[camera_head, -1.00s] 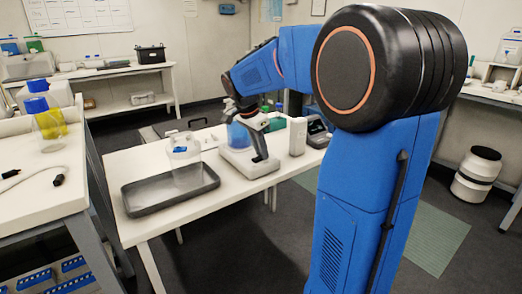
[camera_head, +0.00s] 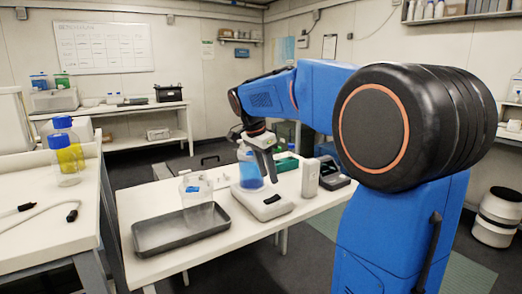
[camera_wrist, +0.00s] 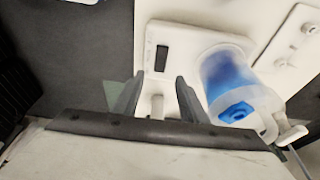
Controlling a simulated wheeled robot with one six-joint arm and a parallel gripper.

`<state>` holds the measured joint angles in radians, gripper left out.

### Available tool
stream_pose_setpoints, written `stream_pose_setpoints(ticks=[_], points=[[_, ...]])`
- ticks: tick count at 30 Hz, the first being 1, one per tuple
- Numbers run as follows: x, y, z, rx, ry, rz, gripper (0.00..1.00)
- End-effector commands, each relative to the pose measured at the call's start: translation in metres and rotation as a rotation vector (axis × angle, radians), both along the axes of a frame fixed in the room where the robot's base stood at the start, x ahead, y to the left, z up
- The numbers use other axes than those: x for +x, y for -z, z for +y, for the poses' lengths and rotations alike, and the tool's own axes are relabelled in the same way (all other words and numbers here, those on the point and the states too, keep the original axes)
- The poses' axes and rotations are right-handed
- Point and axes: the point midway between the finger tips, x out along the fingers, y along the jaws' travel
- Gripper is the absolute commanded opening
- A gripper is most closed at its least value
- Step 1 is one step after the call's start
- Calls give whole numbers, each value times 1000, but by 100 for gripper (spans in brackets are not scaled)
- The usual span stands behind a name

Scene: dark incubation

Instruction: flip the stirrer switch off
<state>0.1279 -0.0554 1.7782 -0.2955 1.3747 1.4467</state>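The white stirrer (camera_head: 258,210) stands on the white table with a bottle of blue liquid (camera_head: 247,172) on it. A dark rectangular switch (camera_wrist: 162,58) shows on the stirrer's front in the wrist view, and a dark patch shows there in the head view. My gripper (camera_head: 270,178) is above the stirrer's front part, apart from it. In the wrist view my gripper (camera_wrist: 158,88) has its two dark fingers spread, with nothing held between them. The switch lies just beyond the fingertips. The bottle (camera_wrist: 232,88) is to the right. The switch's position cannot be told.
A dark metal tray (camera_head: 150,240) with a clear bottle (camera_head: 196,193) is left of the stirrer. A white upright box (camera_head: 310,177) and a dark device (camera_head: 333,175) stand to its right. A green container (camera_head: 286,163) is behind it.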

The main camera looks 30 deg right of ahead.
Motion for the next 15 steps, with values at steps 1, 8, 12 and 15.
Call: stream_pose_setpoints(ticks=[1, 8, 12, 15], points=[[0, -10, 3, 0, -2, -3, 39], [0, -52, 16, 0, -2, -2, 39], [0, -72, 22, 0, -2, -2, 39], [-1, -81, 25, 0, -1, 0, 39]])
